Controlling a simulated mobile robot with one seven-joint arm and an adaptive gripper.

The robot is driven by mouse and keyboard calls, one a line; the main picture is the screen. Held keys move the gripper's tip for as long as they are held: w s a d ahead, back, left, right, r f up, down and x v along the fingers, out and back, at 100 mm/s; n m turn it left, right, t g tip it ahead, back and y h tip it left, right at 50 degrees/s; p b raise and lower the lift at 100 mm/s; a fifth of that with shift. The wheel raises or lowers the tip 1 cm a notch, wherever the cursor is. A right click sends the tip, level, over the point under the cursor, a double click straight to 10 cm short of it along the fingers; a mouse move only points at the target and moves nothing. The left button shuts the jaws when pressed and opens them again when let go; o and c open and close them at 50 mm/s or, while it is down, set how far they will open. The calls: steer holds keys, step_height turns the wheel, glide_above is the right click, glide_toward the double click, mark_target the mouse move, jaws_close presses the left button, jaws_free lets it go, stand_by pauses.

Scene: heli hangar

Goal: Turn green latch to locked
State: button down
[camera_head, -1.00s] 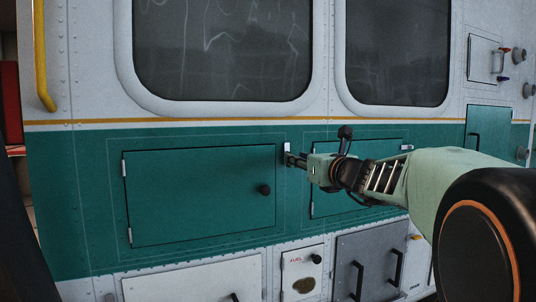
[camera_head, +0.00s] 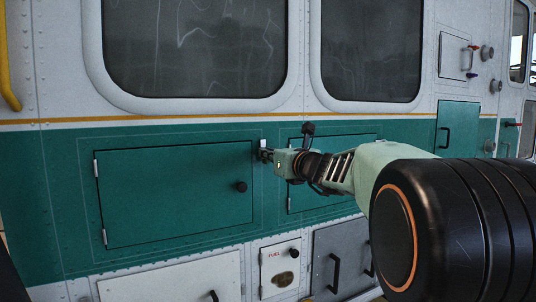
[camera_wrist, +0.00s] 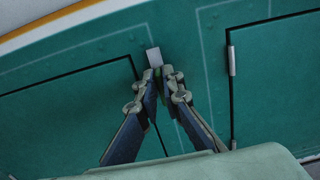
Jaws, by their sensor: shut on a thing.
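A green door (camera_head: 175,195) on the helicopter's side has a silver latch piece (camera_head: 263,143) at its upper right edge. The latch piece also shows in the wrist view (camera_wrist: 154,57), sticking out just past my fingertips. My gripper (camera_head: 266,155) is at this latch, with its fingers closed together on it, as the wrist view also shows (camera_wrist: 160,73). The fingers hide the rest of the latch. The door looks flush with the panel. A black round knob (camera_head: 241,186) sits lower on the door, clear of my gripper.
A second green door (camera_head: 305,200) lies just right, partly behind my arm. A white fuel panel (camera_head: 280,268) and a grey door with black handles (camera_head: 335,250) are below. Two dark windows (camera_head: 195,45) are above. A yellow rail (camera_head: 8,85) stands at the left.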

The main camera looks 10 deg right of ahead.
steer(key=shift+f+n+b, duration=0.1)
steer(key=shift+n+b, duration=0.3)
steer(key=shift+b, duration=0.25)
steer(key=shift+s+a+f+n+b, duration=0.1)
steer(key=shift+a+f+n+b, duration=0.1)
steer(key=shift+n+b, duration=2.6)
steer(key=shift+s+a+f+n+b, duration=0.1)
steer(key=shift+a+f+n+b, duration=0.05)
steer(key=shift+n+b, duration=2.65)
steer(key=shift+a+f+n+b, duration=0.15)
steer(key=shift+a+n+b, duration=0.05)
steer(key=shift+n+b, duration=2.6)
steer(key=shift+n, duration=0.3)
steer(key=c, duration=2.1)
jaws_free()
steer(key=v, duration=1.2)
